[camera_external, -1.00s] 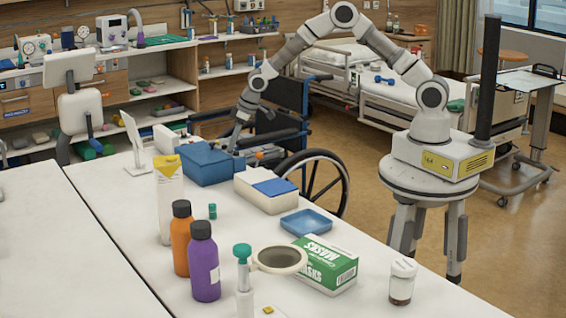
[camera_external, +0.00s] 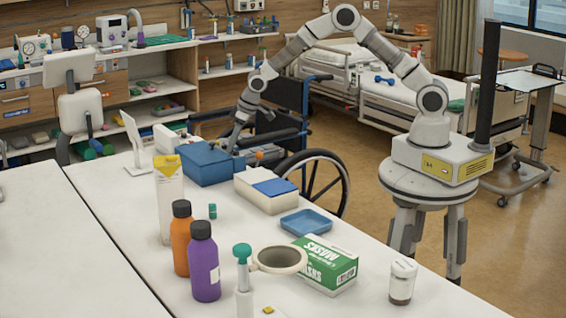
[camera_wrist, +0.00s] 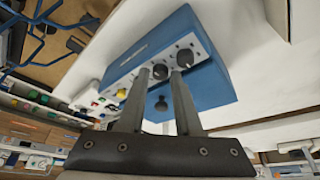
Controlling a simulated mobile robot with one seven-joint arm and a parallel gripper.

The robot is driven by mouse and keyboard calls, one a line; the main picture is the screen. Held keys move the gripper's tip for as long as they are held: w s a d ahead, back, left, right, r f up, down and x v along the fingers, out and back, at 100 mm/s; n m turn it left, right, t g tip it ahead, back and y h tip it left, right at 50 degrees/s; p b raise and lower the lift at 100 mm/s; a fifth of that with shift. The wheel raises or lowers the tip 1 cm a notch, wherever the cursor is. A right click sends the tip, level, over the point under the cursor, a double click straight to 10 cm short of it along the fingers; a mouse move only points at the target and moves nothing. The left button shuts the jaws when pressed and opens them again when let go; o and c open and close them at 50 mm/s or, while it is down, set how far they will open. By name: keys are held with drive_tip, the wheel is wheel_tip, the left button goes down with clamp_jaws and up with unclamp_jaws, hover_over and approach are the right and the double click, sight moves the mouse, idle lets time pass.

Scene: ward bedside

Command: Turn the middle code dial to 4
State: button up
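The code box is blue and stands at the far end of the white table (camera_external: 115,205) in the external view (camera_external: 205,165). In the wrist view the box (camera_wrist: 212,92) has a pale strip with dark round dials. The middle dial (camera_wrist: 160,72) lies between the two fingertips of my gripper (camera_wrist: 160,77). The fingers stand apart, one on each side of it; whether they touch it is unclear. The dial markings are too small to read. In the external view my fingertips are hidden behind the box.
A dark round knob (camera_wrist: 161,104) sits on the box's blue face. A wheelchair (camera_external: 318,180) is behind. Bottles (camera_external: 204,265) and a mask carton (camera_external: 330,268) are nearer.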

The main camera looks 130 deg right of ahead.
drive_tip(key=shift+r, duration=0.1)
drive_tip(key=v, duration=1.7)
drive_tip(key=shift+r, duration=0.15)
drive_tip(key=shift+a, duration=0.1)
